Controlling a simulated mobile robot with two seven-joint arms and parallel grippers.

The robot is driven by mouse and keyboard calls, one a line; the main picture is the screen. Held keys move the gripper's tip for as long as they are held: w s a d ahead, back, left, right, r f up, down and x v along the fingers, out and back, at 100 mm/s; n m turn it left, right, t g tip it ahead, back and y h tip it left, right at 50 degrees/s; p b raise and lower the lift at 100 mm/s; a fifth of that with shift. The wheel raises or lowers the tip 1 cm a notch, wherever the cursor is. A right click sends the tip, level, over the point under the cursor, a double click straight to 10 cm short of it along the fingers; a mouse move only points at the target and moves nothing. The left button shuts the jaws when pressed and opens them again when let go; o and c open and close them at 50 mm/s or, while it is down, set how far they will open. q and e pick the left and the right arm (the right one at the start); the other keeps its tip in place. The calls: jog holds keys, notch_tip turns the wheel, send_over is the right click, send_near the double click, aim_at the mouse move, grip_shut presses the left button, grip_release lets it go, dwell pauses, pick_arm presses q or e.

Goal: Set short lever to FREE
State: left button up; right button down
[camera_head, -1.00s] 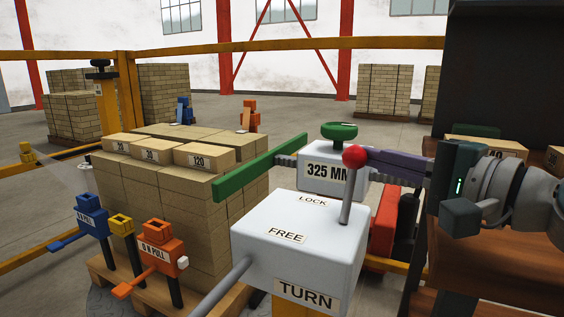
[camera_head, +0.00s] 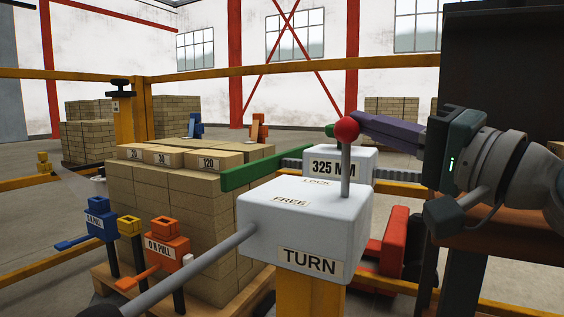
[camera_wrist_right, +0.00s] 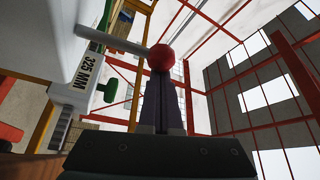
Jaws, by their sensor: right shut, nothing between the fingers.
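The short lever is a grey rod with a red ball knob (camera_head: 346,129), standing about upright from the white box (camera_head: 305,228). The box carries FREE and LOCK labels on top and TURN on its front; the lever is at the LOCK end. My right gripper (camera_head: 362,122) is shut and empty, its purple fingers pointing left with the tips at the knob. In the right wrist view, the knob (camera_wrist_right: 160,58) sits at the fingertips; whether they touch I cannot tell. A long grey bar (camera_head: 190,270) extends from the box toward the lower left. My left gripper is not in view.
A box marked 325 MM (camera_head: 338,164) stands behind, with a green bar (camera_head: 250,170) beside it. A brick stack (camera_head: 170,215) with numbered bricks is at left. Orange (camera_head: 166,247) and blue (camera_head: 101,222) pull handles stand in front of it.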

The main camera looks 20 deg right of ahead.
aim_at(349, 124)
jog(key=n+b, duration=0.1)
jog(key=s+a+n+y+b, duration=0.1)
jog(key=a+n+b, duration=0.1)
jog(key=b, duration=0.1)
jog(key=shift+s+a+f+n+t, duration=0.1)
jog(key=shift+s+f+n+t, duration=0.2)
jog(key=shift+s+n+t, duration=0.1)
jog(key=shift+s+a+n+y+b, duration=0.2)
jog(key=shift+n+y+b, duration=0.15)
jog(key=shift+n+y, duration=0.05)
jog(key=shift+r, duration=0.1)
